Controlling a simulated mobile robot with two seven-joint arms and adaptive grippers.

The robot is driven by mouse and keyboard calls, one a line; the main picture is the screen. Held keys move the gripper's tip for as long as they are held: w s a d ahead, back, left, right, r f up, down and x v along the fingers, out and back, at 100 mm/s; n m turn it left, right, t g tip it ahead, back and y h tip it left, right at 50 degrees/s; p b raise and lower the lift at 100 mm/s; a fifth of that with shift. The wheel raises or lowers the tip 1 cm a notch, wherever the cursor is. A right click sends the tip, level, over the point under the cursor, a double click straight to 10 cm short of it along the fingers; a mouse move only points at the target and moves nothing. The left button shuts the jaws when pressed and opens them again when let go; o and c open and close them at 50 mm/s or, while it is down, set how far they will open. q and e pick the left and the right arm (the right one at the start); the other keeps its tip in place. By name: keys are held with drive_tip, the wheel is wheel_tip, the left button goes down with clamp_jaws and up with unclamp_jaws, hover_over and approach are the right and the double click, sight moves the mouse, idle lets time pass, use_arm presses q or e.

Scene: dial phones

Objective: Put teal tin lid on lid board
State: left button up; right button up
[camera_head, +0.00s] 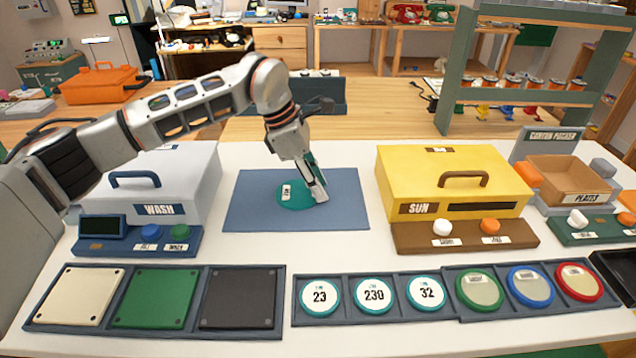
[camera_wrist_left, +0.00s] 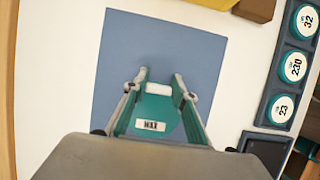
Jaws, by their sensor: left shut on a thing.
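A round teal lid-like piece (camera_head: 290,197) with a white label is at the blue mat (camera_head: 345,205) in the middle of the table. In the left wrist view the teal piece (camera_wrist_left: 158,112) lies between my fingers, and its label seems to read WAX. My left gripper (camera_head: 318,192) is shut on it, low over the mat; I cannot tell whether it touches the mat. The gripper hides part of the piece. No board is plainly marked as the lid board. A dark blue board (camera_head: 283,300) with cream, green and black square plates lies at the front left.
A grey WASH box (camera_head: 185,180) stands left of the mat, a yellow SUN box (camera_head: 440,170) right of it. Numbered teal-rimmed discs (camera_head: 374,293) and green, blue and red-rimmed discs (camera_head: 530,287) sit in front trays. The mat's right side is clear.

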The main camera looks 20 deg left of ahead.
sight(307, 192)
use_arm(q)
drive_tip(key=shift+r, duration=0.1)
use_arm(e)
drive_tip(key=shift+w+a+r, duration=0.1)
drive_tip(key=shift+w+r, duration=0.05)
drive_tip(key=shift+r, duration=0.25)
use_arm(q)
drive_tip(key=o, duration=1.1)
drive_tip(key=shift+c, duration=0.2)
use_arm(e)
drive_tip(key=shift+f, duration=0.15)
drive_tip(key=shift+f, duration=0.2)
use_arm(q)
drive_tip(key=p+v, duration=0.1)
drive_tip(key=v, duration=0.6)
drive_tip(key=shift+d, duration=0.1)
drive_tip(key=p+v, duration=0.1)
drive_tip(key=v, duration=0.4)
use_arm(e)
drive_tip(key=shift+s+d+f, duration=0.1)
drive_tip(key=shift+s+d, duration=0.25)
drive_tip(key=shift+s, duration=0.25)
drive_tip(key=shift+w+r, duration=0.25)
drive_tip(key=shift+w, duration=0.05)
